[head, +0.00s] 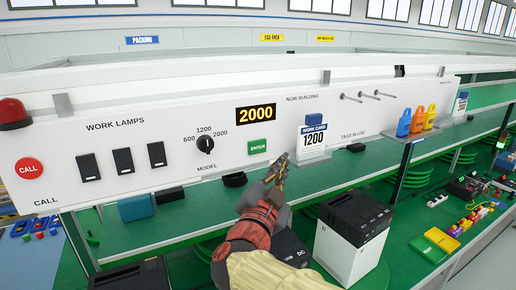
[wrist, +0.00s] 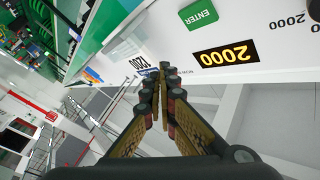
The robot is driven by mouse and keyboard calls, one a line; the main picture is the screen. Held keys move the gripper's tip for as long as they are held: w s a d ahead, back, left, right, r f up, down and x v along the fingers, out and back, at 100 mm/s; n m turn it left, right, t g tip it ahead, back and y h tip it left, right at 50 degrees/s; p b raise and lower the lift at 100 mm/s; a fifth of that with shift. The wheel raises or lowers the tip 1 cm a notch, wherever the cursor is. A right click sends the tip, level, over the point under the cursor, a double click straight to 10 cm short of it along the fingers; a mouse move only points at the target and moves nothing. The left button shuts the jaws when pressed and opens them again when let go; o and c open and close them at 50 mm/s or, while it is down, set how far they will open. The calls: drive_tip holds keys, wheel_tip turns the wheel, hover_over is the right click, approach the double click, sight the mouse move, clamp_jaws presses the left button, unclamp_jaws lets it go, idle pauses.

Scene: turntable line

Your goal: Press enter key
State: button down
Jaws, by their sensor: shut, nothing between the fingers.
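The green ENTER key (head: 258,146) is on the white panel (head: 110,195), right of the model knob (head: 205,146) and below the yellow-on-black 2000 display (head: 257,113). My gripper (head: 281,160) is shut and empty, to the right of and slightly below the key in the head view. In the wrist view the ENTER key (wrist: 198,15) appears upside down at the top, beyond and right of my fingertips (wrist: 163,68). The key and the fingertips look apart. The knob's exact pointing is too small to tell.
A WORK CARD reading 1200 (head: 314,137) hangs on the panel right of my gripper. Three switches (head: 123,161) and a red CALL button (head: 29,168) are at the left. Pegs (head: 360,97) stick out at the right. A green shelf (head: 190,213) runs below the panel.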

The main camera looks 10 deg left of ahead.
sight(262, 151)
drive_tip(key=shift+w+a+p, duration=0.25)
drive_tip(key=shift+w+a, duration=0.6)
drive_tip(key=shift+w, duration=0.35)
drive_tip(key=shift+w+a+p, duration=0.3)
drive_tip(key=shift+w+a, duration=0.6)
drive_tip(key=shift+w, duration=0.25)
drive_tip(key=shift+w+a+p, duration=0.25)
drive_tip(key=shift+w+a, duration=0.6)
drive_tip(key=shift+w, duration=0.35)
drive_tip(key=shift+w, duration=0.1)
drive_tip(key=shift+w+a, duration=0.25)
drive_tip(key=shift+w+a, duration=0.25)
drive_tip(key=shift+w, duration=0.05)
drive_tip(key=shift+s+d, duration=0.2)
drive_tip(key=shift+s, duration=0.05)
drive_tip(key=shift+s+d+b, duration=0.35)
drive_tip(key=shift+s+b, duration=0.05)
drive_tip(key=shift+s, duration=0.05)
